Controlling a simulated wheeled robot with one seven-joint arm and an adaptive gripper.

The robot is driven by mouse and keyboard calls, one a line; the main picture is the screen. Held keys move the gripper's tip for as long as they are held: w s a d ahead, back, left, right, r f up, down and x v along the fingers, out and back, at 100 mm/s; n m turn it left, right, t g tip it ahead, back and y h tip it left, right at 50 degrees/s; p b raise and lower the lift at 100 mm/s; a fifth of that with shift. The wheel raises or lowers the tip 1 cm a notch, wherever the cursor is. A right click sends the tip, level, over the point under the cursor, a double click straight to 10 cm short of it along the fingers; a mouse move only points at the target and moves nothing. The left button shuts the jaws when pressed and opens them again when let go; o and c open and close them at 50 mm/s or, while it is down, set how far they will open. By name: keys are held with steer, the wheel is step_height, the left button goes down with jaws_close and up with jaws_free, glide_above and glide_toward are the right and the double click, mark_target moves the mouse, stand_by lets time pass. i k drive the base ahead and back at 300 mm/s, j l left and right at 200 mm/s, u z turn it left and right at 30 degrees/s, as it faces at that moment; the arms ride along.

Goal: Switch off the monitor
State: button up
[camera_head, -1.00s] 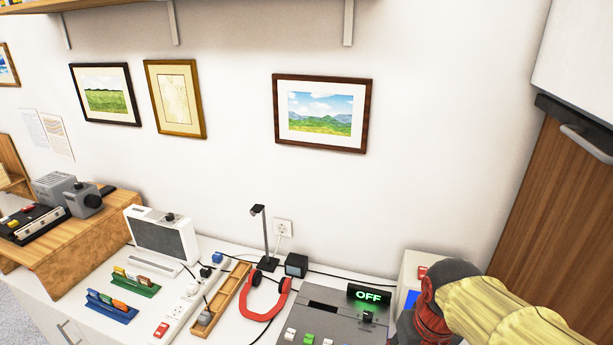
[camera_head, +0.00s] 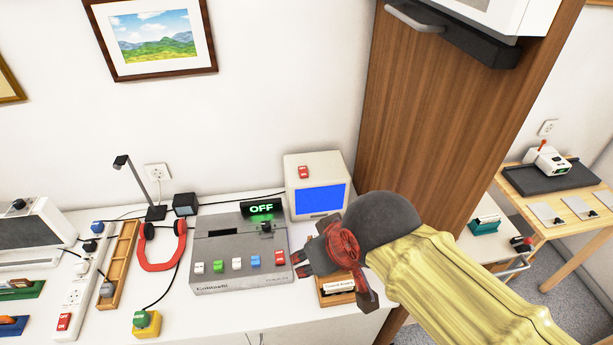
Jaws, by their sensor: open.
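The monitor (camera_head: 296,187) is a small cream box with a lit blue screen, standing at the back right of the white counter against the wall. A small red switch (camera_head: 303,172) with white marks too small to read sits on its top. My gripper (camera_head: 335,282) is open, in front of the monitor and lower in the picture, apart from it. My dark wrist and yellow arm come in from the lower right. The monitor's lower right corner is close to my wrist in the picture.
A grey console (camera_head: 218,261) with coloured buttons and a green OFF display (camera_head: 261,208) stands left of the monitor. Red headphones (camera_head: 160,266), a black lamp (camera_head: 137,181) and a power strip (camera_head: 77,275) are further left. A tall wooden panel (camera_head: 440,120) rises at the right.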

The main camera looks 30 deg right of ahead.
mark_target(303, 170)
steer(key=i+j+z, duration=0.15)
steer(key=j+z, duration=0.85)
steer(key=i+l, duration=0.05)
steer(key=l, duration=0.05)
